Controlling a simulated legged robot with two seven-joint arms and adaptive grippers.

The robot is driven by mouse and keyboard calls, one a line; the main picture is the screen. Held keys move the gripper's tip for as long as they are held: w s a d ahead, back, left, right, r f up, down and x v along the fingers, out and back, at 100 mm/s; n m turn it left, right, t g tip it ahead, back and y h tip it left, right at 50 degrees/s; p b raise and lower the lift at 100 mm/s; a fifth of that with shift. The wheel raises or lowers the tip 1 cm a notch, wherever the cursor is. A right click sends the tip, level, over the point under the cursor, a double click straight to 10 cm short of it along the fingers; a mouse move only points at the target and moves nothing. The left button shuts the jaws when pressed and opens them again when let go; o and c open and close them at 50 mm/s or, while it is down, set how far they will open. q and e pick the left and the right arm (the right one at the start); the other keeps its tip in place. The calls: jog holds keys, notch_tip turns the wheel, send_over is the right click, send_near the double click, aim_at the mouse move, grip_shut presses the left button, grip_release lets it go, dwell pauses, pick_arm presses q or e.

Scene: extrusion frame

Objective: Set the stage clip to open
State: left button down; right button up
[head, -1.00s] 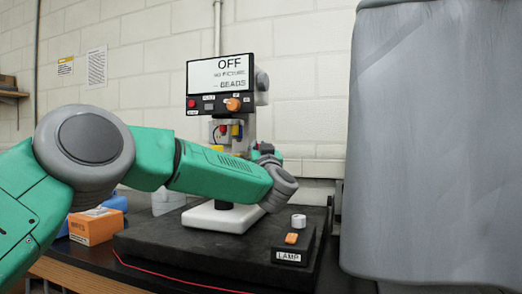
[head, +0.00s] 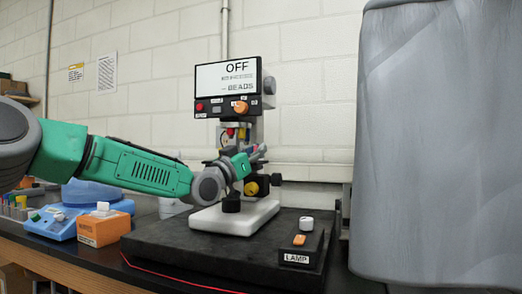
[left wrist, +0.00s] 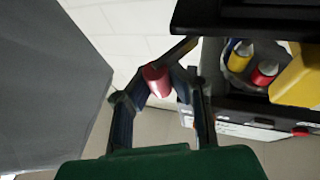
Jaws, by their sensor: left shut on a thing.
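The microscope (head: 240,217) has a white base and a black head with a display (head: 228,76) reading OFF. My left gripper (head: 254,155) is at the microscope's stage level, below the display. In the left wrist view, its dark fingers (left wrist: 157,78) are shut on a small pinkish-red cylindrical piece (left wrist: 156,82). I cannot tell whether this piece belongs to the stage clip. The stage clip is not clearly visible behind the fingers. Red (left wrist: 264,73) and yellow (left wrist: 238,56) objectives show to the right of the fingers. My right gripper is not in view.
A yellow knob (head: 251,188) sits below the gripper. A LAMP box (head: 302,248) stands at the front right of the black slab (head: 190,252). An orange box (head: 103,228) and a blue device (head: 53,223) are at left. A large grey covered mass (head: 440,150) blocks the right.

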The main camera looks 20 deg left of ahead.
pick_arm(q)
jog(key=shift+s+a+m+g+h+p, duration=0.15)
jog(key=shift+m+g+h+p, duration=0.2)
jog(key=shift+h, duration=0.35)
jog(key=shift+w+a+m+g+h+p, duration=0.15)
jog(key=shift+m+g+h+p, duration=0.2)
jog(key=shift+h, duration=0.35)
jog(key=shift+s, duration=0.1)
jog(key=c, duration=1.4)
grip_release()
jog(key=shift+c, duration=0.2)
jog(key=shift+s+a+f, duration=0.1)
jog(key=shift+s, duration=0.05)
jog(key=v, duration=1.1)
jog(key=shift+s+a+f, duration=0.2)
jog(key=shift+f, duration=0.05)
